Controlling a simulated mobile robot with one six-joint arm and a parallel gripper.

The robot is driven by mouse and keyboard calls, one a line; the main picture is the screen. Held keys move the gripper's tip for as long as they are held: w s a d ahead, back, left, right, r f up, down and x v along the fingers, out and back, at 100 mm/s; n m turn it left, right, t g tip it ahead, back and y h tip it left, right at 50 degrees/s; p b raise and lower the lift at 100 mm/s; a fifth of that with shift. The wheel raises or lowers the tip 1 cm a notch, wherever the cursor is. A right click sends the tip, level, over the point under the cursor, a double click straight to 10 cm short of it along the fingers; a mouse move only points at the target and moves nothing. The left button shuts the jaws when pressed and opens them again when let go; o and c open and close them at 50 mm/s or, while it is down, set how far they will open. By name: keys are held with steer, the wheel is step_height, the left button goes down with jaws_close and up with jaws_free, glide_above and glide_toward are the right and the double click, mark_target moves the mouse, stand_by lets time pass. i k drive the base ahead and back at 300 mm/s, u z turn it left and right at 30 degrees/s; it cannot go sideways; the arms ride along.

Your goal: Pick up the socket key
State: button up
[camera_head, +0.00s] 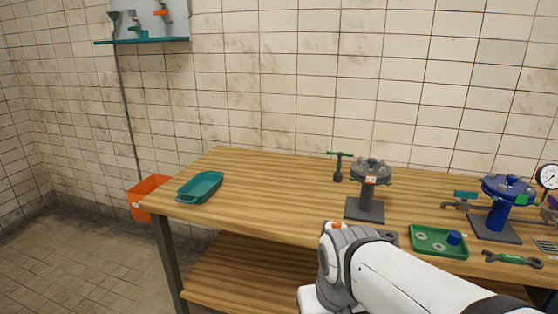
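The socket key (340,167) appears to be the green T-handled tool with a dark lower end. It stands upright towards the back of the wooden table, just left of a grey flanged pedestal (368,191). My white arm reaches in from the lower right, and its grey joint shows in front of the table. The arm is in front of and below the socket key, clearly apart from it. My gripper's fingers cannot be made out in this view.
The wooden table (262,187) has a teal tray (201,187) at its left and clear room in the middle. A green tray (421,249), a wrench (513,259) and a blue flanged pedestal (497,219) are at right. An orange bin (146,190) stands left of the table.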

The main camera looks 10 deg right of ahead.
mark_target(337, 176)
steer(key=u, duration=0.25)
steer(key=i, duration=0.95)
steer(key=z, duration=0.5)
steer(key=i, duration=0.65)
steer(key=z, duration=0.55)
steer(key=k, duration=0.95)
steer(key=z, duration=0.2)
steer(key=i, duration=0.95)
steer(key=u, duration=0.1)
